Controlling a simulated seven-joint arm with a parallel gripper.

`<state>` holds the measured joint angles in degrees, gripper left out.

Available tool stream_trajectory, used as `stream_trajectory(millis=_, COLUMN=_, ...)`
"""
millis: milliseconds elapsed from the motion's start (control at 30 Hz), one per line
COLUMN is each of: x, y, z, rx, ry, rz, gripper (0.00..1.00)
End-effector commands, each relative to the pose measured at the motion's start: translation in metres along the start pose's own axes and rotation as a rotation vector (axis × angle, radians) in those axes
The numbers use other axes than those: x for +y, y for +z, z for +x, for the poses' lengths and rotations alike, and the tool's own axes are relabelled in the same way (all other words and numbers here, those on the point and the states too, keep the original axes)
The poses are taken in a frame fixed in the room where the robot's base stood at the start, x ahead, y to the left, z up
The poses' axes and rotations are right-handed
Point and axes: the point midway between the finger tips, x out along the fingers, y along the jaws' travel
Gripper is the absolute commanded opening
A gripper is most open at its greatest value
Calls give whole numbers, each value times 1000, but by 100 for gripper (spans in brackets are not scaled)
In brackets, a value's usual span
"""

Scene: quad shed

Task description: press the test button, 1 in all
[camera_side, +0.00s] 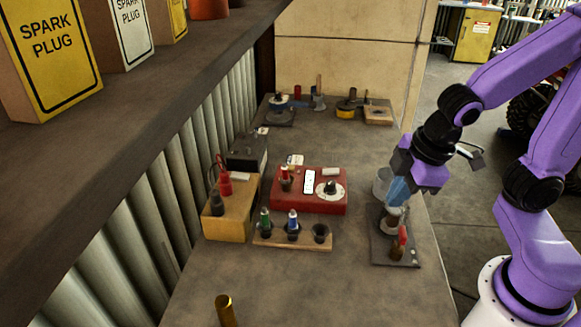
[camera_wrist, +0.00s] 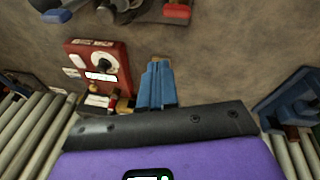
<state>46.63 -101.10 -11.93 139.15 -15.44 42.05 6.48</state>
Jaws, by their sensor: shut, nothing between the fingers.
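A red tester box (camera_side: 312,204) sits mid-bench in the side view, with a dial (camera_side: 331,189), a white label (camera_side: 309,182) and a small red-topped part (camera_side: 285,177) on its top. I cannot tell for certain which part is the test button. In the wrist view the red box (camera_wrist: 117,53) shows left of my fingers, with its dial (camera_wrist: 104,64). My gripper (camera_side: 397,203) has blue fingers, shut and empty, to the right of the box and apart from it. The fingers also show in the wrist view (camera_wrist: 158,66). They partly hide a grey metal part behind them in the side view.
A grey plate (camera_side: 383,257) with a red-topped part lies near the bench's right edge, below my gripper. A wooden rack (camera_side: 265,241) stands before the red box, a wooden box (camera_side: 229,224) to its left.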

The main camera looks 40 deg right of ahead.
Motion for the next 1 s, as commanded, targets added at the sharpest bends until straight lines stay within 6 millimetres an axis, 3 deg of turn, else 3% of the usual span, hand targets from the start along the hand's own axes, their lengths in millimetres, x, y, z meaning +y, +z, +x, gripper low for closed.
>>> stream_trajectory(millis=200, x=65, y=-54, z=12, rx=132, ry=159, rz=30, gripper=0)
stream_trajectory(millis=500, x=144, y=-112, z=22, rx=292, ry=306, rz=8, gripper=0)
stream_trajectory(millis=800, x=207, y=-148, z=38, rx=404, ry=360, rz=-68, gripper=0)
stream_trajectory(millis=1000, x=238, y=-157, z=54, rx=445, ry=343, rz=-131, gripper=0)
